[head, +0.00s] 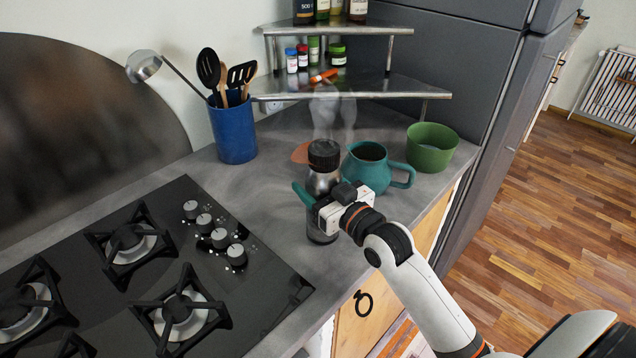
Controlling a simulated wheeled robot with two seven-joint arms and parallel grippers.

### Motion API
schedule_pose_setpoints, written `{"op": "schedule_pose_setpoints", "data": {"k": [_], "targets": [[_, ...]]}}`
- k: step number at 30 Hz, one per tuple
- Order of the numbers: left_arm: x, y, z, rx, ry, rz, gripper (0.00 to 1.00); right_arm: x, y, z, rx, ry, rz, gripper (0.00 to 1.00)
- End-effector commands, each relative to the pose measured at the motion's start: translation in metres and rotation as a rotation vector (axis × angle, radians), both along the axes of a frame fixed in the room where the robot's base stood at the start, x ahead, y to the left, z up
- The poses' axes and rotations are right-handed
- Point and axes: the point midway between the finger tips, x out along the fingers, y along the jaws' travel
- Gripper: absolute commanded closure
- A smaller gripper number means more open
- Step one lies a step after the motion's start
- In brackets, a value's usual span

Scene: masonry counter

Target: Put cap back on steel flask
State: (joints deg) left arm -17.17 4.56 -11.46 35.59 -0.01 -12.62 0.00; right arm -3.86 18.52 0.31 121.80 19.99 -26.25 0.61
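The steel flask (322,183) stands upright on the counter, partly hidden by my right gripper. A black ribbed cap (323,154) is at its top; I cannot tell whether it is fully seated. My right gripper (312,196) is at the flask's mid-height, coming from the front right. One teal finger shows at the flask's left side. The other finger is hidden, so its grip on the flask is unclear. My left gripper is not in view.
A teal pitcher (367,170) stands close right of the flask, with a green bowl (431,148) beyond. A flat orange-brown item (301,153) lies behind the flask. A blue utensil crock (233,132), gas hob (150,270) and corner shelf (380,86) surround the counter (262,190).

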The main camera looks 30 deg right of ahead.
Motion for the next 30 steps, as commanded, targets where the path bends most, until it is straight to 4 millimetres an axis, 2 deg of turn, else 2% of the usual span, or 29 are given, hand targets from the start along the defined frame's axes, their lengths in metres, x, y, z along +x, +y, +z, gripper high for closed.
{"op": "schedule_pose_setpoints", "data": {"k": [1, 4, 15, 20, 24, 30], "targets": [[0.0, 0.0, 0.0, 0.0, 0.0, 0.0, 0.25, 0.0, 0.0, -0.001, 0.0, 0.001, 0.0, 0.31], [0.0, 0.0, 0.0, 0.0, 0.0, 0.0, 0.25, 0.0, 0.0, -0.001, 0.0, 0.001, 0.0, 0.14], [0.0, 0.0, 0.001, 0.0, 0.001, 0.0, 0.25, -0.002, 0.0, 0.003, 0.0, 0.001, 0.0, 0.14], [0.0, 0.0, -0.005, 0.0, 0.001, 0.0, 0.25, -0.026, -0.005, 0.0, -0.003, 0.004, 0.0, 0.14], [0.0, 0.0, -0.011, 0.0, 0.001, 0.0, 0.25, -0.057, -0.01, -0.001, -0.002, 0.005, 0.001, 0.14], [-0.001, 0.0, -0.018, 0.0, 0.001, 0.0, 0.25, -0.095, -0.017, 0.0, -0.002, 0.005, 0.001, 0.14]]}}
